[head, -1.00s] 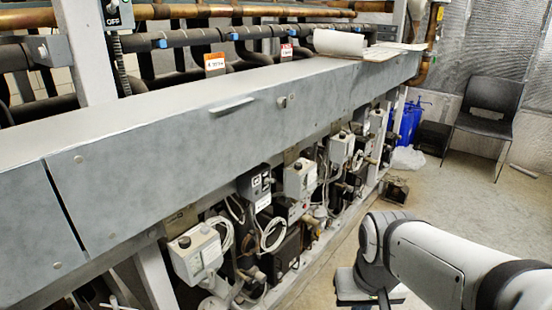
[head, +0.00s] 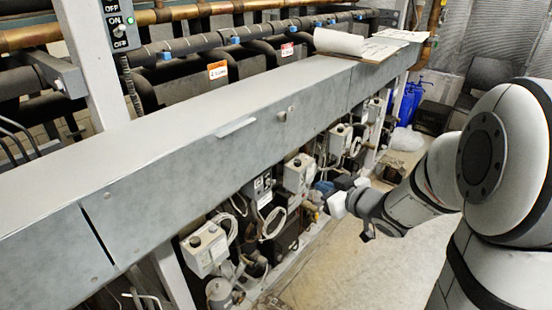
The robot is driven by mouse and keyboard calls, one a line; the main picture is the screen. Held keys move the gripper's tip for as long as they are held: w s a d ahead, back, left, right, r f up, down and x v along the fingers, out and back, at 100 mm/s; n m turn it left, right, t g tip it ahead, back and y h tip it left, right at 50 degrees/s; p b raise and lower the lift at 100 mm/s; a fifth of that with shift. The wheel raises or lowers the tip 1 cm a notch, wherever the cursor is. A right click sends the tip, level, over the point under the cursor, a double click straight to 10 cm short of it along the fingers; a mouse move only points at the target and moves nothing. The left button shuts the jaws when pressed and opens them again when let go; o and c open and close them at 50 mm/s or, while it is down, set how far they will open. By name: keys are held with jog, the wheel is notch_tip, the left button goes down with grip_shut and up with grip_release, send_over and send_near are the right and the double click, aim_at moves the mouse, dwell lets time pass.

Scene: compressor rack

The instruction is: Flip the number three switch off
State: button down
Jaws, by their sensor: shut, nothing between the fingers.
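A grey switch box (head: 119,28) with a small toggle, a green light and ON and OFF labels is on the upright post at the top left. A dark switch box (head: 258,187) with a white label hangs under the long grey panel. No number three can be read on either. My gripper (head: 334,204) reaches in from the right, in front of the lower row of equipment, right of the dark box. It is shut and empty. Its fingertips are small in view, and I cannot tell whether they touch anything.
The grey panel (head: 200,150) runs diagonally across the rack. Control boxes (head: 204,248) with loose cables hang below it. Papers (head: 340,42) lie on its far end. Blue containers (head: 409,103) and a chair stand at the far right. The floor (head: 345,265) in front is clear.

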aim_at(267, 174)
jog(key=s+a+y, duration=0.1)
jog(key=a+r+n+g+y, duration=0.1)
jog(key=y, duration=0.1)
jog(key=s+a+r+n+g+y+p, duration=0.1)
jog(key=a+y, duration=0.1)
jog(key=shift+s+r, duration=0.2)
jog(key=shift+s, duration=0.15)
jog(key=x, duration=1)
